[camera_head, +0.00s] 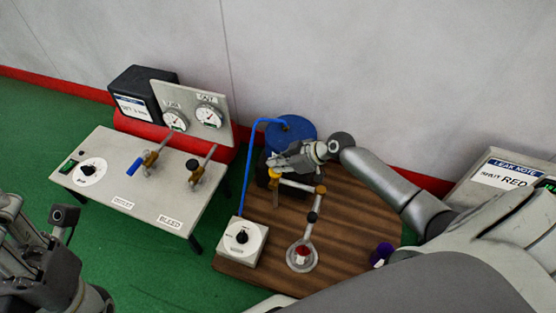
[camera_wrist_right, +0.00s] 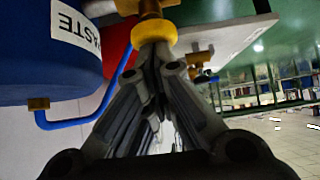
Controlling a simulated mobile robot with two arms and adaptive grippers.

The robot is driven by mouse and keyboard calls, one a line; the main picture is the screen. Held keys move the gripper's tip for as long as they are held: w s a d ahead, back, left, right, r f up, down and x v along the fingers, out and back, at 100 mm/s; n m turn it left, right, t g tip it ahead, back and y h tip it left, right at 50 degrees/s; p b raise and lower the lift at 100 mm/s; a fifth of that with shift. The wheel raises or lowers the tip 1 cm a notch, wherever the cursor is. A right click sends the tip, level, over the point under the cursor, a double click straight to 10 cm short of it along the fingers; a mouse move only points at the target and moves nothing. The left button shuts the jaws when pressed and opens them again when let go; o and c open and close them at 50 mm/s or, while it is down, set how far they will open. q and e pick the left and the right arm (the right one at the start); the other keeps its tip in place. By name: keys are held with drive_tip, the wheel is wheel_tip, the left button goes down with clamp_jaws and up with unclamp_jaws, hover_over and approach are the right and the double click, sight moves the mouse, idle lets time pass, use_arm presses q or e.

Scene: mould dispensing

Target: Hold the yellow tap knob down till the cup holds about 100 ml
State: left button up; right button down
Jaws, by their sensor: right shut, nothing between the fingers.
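The yellow tap knob (camera_head: 274,173) is on the brass tap beside the blue drum, at the back of the wooden table. My right gripper (camera_head: 278,163) is shut with nothing between its fingers, and its tips are at the knob. In the right wrist view the yellow knob (camera_wrist_right: 154,33) is right at the closed fingertips (camera_wrist_right: 155,50); whether it is pressed down I cannot tell. The clear cup (camera_head: 302,256) stands on the table below the spout, with something red inside. Its level is too small to read. My left gripper (camera_head: 20,225) is at the left edge, its fingers unclear.
A blue drum (camera_head: 291,131) stands behind the tap, with a blue hose (camera_head: 246,165) running to a white dial box (camera_head: 242,241) at the table's front left. A purple object (camera_head: 382,252) lies at the table's right. A grey bench (camera_head: 140,190) with valves and gauges stands left.

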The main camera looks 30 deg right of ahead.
drive_tip(key=shift+s+f, duration=0.3)
drive_tip(key=shift+s+d+r, duration=0.15)
drive_tip(key=shift+d+r, duration=0.05)
drive_tip(key=v, duration=1.1)
drive_tip(key=shift+r, duration=0.45)
drive_tip(key=shift+w, duration=0.2)
